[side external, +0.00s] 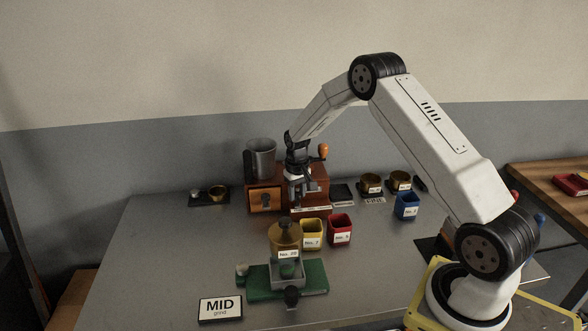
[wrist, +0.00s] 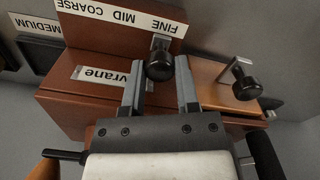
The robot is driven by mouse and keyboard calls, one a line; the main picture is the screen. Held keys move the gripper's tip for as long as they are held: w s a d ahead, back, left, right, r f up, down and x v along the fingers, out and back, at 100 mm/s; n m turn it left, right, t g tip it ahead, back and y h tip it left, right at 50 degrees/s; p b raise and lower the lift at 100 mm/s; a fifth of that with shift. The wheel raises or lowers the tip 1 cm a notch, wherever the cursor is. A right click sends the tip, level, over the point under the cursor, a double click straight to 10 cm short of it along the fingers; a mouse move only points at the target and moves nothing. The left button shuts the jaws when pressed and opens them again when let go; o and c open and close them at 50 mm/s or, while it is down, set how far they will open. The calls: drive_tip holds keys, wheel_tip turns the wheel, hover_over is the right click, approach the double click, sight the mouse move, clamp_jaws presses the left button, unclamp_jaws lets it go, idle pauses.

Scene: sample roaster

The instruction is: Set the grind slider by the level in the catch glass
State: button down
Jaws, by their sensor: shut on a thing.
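The wooden grinder (side external: 313,183) stands at the back of the table. In the wrist view its scale strip (wrist: 128,17) reads COARSE, MID, FINE, upside down. My gripper (wrist: 160,72) is shut on this knob, one finger at each side. In the side view my gripper (side external: 298,188) is at the grinder's front, and the knob is too small to make out. I cannot clearly identify a catch glass or its level.
A MID grind card (side external: 220,308) lies in front. Yellow (side external: 312,234), red (side external: 340,230) and blue (side external: 406,206) cups stand nearby. A metal jug (side external: 262,157) is above a drawer (side external: 265,200).

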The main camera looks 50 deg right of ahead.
sight(296, 194)
drive_tip(key=shift+c, duration=1.6)
unclamp_jaws()
drive_tip(key=shift+w+a, duration=0.15)
drive_tip(key=shift+a, duration=0.05)
drive_tip(key=shift+r, duration=0.15)
drive_tip(key=shift+r, duration=3.8)
